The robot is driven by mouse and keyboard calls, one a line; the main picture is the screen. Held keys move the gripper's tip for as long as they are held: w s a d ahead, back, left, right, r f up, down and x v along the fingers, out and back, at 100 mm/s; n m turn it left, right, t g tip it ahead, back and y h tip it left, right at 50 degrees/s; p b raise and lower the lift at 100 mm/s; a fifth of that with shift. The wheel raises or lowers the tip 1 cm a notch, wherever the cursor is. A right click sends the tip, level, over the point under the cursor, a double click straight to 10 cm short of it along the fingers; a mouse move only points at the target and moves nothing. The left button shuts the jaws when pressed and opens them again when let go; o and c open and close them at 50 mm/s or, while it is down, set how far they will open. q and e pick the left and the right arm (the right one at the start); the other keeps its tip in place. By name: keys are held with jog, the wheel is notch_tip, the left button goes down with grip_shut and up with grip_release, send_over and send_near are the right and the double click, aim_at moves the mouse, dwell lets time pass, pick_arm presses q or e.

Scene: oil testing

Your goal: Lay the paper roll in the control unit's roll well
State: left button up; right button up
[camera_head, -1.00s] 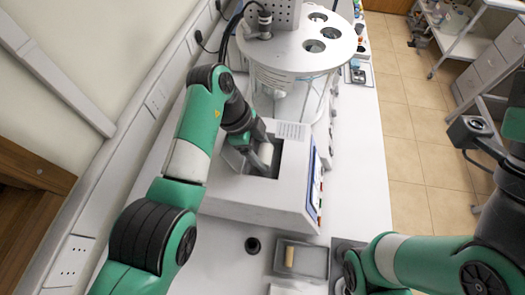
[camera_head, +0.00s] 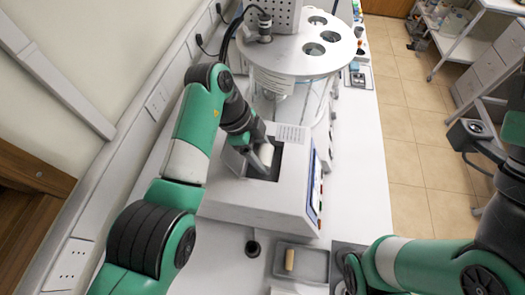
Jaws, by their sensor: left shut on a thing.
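The control unit (camera_head: 235,203) is a white box on the bench in the middle of the head view, with a dark rectangular roll well (camera_head: 264,172) in its top. My left gripper (camera_head: 259,155) reaches down at the well and is shut on the white paper roll (camera_head: 266,155). The roll is at the well opening, tilted. The gripper and wrist partly cover it, and I cannot tell if it touches the well floor.
A grey tray (camera_head: 313,263) holding a tan cylinder (camera_head: 290,260) lies in front of the unit, with a small dark round object (camera_head: 253,248) to its left. A round white-topped apparatus (camera_head: 285,55) stands behind the unit. The bench right of the unit is clear.

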pick_arm(q)
jog(key=shift+f, duration=0.75)
jog(key=o, duration=1.1)
jog(key=shift+c, duration=0.2)
jog(key=shift+v, duration=5.5)
